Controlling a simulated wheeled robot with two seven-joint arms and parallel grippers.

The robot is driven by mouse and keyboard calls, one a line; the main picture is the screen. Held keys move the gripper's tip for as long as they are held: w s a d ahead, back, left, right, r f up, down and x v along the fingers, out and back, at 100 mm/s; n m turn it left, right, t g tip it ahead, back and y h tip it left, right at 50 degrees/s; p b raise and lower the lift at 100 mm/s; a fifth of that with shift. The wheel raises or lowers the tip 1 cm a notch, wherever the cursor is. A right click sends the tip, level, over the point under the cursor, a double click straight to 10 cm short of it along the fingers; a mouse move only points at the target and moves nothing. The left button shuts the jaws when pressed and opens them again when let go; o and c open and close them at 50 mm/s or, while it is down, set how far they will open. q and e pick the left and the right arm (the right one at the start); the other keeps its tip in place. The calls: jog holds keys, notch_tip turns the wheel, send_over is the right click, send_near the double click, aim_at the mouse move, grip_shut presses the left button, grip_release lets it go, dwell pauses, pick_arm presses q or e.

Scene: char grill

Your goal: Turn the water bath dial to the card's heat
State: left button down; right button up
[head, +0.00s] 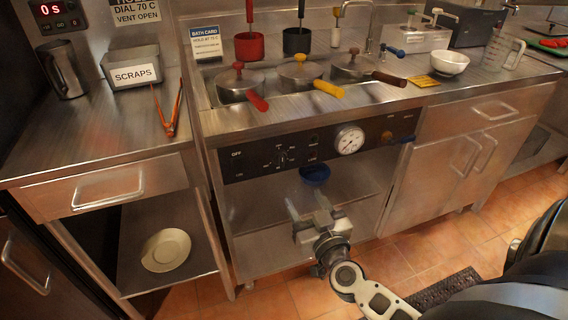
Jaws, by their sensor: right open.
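The water bath dial (282,157) is a dark knob on the black control panel (240,164) at the front of the steel counter, with small markings around it. A round white gauge (349,140) sits to its right on the panel. The bath card (206,43) stands at the back of the counter, with a blue heading; its smaller print is hard to read. My left gripper is out of view.
Lidded pots with red, yellow and brown handles (328,88) sit in the bath above the panel. Red tongs (170,115) and a scraps bin (134,72) are on the left counter.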

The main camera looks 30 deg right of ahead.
aim_at(282, 161)
jog(key=b+x, duration=0.2)
jog(key=x, duration=1.2)
jog(key=shift+w+a, duration=0.1)
jog(key=shift+w, duration=0.1)
jog(key=c, duration=0.9)
